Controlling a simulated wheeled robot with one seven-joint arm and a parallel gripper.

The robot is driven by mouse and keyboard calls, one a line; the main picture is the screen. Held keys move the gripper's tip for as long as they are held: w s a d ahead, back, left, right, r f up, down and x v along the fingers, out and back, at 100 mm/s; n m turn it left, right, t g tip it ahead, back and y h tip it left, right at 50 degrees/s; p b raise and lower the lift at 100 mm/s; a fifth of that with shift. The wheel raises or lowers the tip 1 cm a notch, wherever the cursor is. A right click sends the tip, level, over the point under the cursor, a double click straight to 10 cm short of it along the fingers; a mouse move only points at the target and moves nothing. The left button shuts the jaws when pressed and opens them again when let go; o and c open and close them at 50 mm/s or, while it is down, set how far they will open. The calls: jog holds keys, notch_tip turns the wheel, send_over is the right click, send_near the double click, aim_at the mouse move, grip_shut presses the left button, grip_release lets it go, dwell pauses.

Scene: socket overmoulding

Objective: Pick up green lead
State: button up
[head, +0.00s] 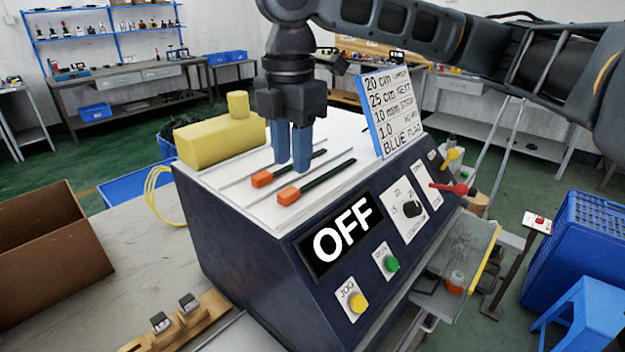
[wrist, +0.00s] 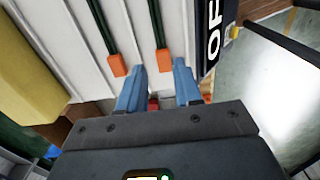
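Two dark green leads with orange ends lie side by side on the white top of the machine. The lead nearer the OFF panel (head: 325,178) also shows in the wrist view (wrist: 155,20). The farther lead (head: 303,162) also shows in the wrist view (wrist: 103,25). My gripper (head: 292,166) points down over the white top, its two blue fingers apart with nothing held. In the wrist view its fingertips (wrist: 160,67) lie either side of the nearer lead's orange end. I cannot tell their exact height above it.
A yellow block (head: 222,142) stands at the top's left end. A white sign board (head: 393,112) stands at its right end. Thin raised ridges run along the white top. The sloped front carries an OFF display (head: 342,241), buttons and a knob. A cardboard box (head: 48,235) sits left.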

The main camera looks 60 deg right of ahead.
aim_at(295, 188)
jog(key=shift+s+f+p, duration=0.2)
jog(key=shift+f+p, duration=0.2)
jog(key=shift+f, duration=2.2)
grip_shut()
